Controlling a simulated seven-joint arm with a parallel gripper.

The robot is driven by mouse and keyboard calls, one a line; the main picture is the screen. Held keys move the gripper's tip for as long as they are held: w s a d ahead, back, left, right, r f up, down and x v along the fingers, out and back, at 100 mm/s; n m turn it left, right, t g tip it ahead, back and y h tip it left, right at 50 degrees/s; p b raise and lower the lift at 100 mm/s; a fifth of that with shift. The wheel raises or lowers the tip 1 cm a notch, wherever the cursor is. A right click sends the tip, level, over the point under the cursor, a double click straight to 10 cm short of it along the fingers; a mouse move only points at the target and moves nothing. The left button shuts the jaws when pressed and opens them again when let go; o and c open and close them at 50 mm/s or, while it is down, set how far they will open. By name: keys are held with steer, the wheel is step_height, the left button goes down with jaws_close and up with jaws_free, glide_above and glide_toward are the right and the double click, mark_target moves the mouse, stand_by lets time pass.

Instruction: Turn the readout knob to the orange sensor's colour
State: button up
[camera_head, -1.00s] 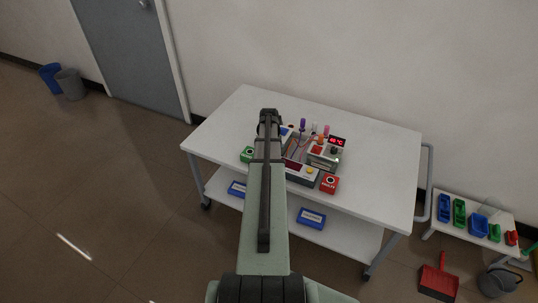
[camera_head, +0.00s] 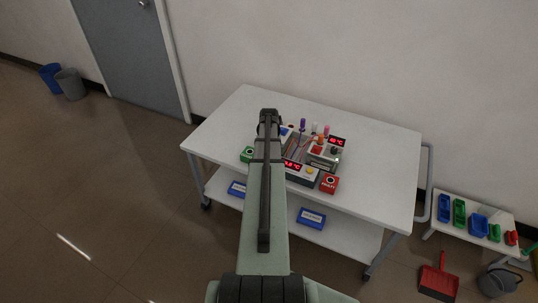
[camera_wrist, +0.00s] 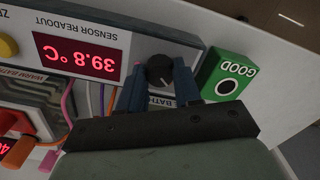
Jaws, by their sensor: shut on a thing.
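The readout knob (camera_wrist: 160,70) is a dark round knob on the grey sensor readout panel in the wrist view. My gripper (camera_wrist: 159,82) has its two blue fingers on either side of it and is shut on it. The knob's mark is small, and I cannot tell which colour it points to. The red readout display (camera_wrist: 80,54) is lit and appears upside down, seemingly 39.8 °C. In the head view the readout display (camera_head: 292,164) is lit beside my arm, which hides the knob. An orange-topped probe (camera_head: 320,139), seemingly the orange sensor, stands among the instruments.
The green GOOD box (camera_wrist: 228,77) is close beside the fingers. A red box (camera_head: 329,184) stands at the panel's other end. Purple (camera_head: 303,124) and pink (camera_head: 326,130) probes stand behind. Wires run beside the gripper. The white table top (camera_head: 385,165) is clear at right.

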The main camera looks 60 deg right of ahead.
steer(key=shift+m, duration=0.9)
steer(key=o, duration=1)
steer(key=shift+o, duration=0.2)
step_height(320, 180, up, 14)
steer(key=shift+f, duration=0.1)
stand_by(0.4)
